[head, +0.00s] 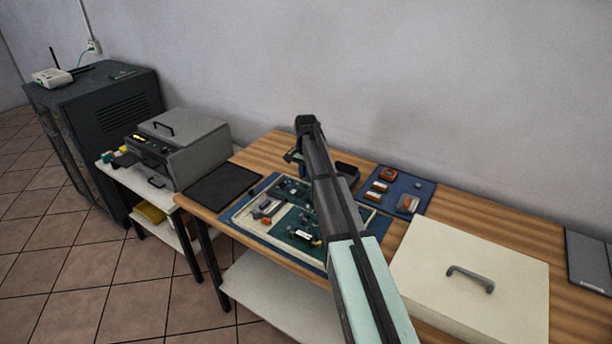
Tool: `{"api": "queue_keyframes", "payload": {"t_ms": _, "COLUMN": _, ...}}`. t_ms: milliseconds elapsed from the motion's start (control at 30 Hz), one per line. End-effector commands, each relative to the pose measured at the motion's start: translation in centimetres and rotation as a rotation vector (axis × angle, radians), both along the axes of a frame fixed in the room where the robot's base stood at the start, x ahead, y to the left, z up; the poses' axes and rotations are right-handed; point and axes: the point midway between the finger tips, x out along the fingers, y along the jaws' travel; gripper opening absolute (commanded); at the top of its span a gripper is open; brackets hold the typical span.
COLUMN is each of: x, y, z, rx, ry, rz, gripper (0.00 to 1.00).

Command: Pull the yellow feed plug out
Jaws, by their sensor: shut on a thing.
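My arm reaches up across the table, and its dark end is above the back of a board (238,213) with a blue border and a pale frame. Part of my gripper (293,157) shows just left of the arm. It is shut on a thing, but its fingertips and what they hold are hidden. The board carries dark green panels and several small parts. A small yellow-marked part (316,242) lies near its front, left of my arm. I cannot tell whether this is the yellow feed plug. No cable can be clearly made out there.
A dark flat mat (222,187) lies left of the board. A blue mat (398,190) with orange-brown parts lies behind right. A large cream box (470,275) with a handle stands right. A grey machine (186,150) stands on the side table, a dark cabinet (95,115) beyond.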

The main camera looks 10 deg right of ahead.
Motion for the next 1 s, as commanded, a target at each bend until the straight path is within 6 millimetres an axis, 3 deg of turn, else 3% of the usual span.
{"api": "queue_keyframes", "payload": {"t_ms": 367, "x": 0.0, "y": 0.0, "z": 0.0, "rx": 0.001, "ry": -0.001, "rz": 0.0, "gripper": 0.0}}
{"api": "queue_keyframes", "payload": {"t_ms": 600, "x": 1.5, "y": -1.3, "z": 0.0, "rx": 0.001, "ry": 0.001, "rz": -0.003, "gripper": 0.0}}
{"api": "queue_keyframes", "payload": {"t_ms": 833, "x": 1.5, "y": -1.4, "z": 0.0, "rx": -0.001, "ry": -0.003, "rz": -0.003, "gripper": 0.0}}
{"api": "queue_keyframes", "payload": {"t_ms": 867, "x": 1.5, "y": -1.4, "z": 0.0, "rx": -0.002, "ry": -0.002, "rz": -0.003, "gripper": 0.19}}
{"api": "queue_keyframes", "payload": {"t_ms": 1000, "x": 1.4, "y": -1.4, "z": 0.0, "rx": -0.001, "ry": -0.001, "rz": -0.003, "gripper": 0.32}}
